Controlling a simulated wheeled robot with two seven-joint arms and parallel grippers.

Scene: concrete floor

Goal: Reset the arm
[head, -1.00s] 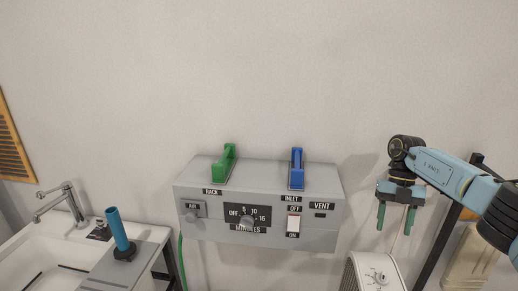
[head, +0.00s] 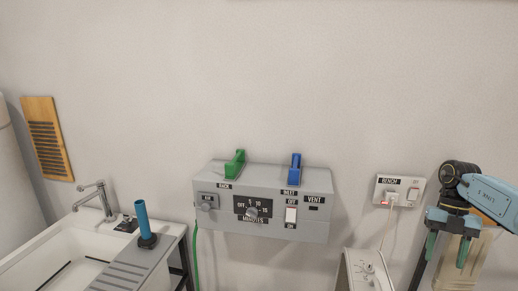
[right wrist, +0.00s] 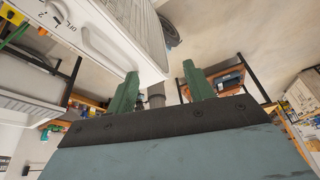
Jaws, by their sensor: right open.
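My right gripper (head: 447,249) hangs at the right of the head view with its two green fingers pointing down, apart and empty. It is right of the white bench socket (head: 400,191) and in front of a beige panel. In the right wrist view the two green fingers (right wrist: 160,92) stand apart with nothing between them. My left gripper is not in view.
A grey control box (head: 262,205) with a green lever (head: 235,164) and a blue lever (head: 296,168) is on the wall. At left are a sink (head: 60,260) and a blue upright cylinder (head: 142,218). A white appliance (head: 366,270) stands below the socket.

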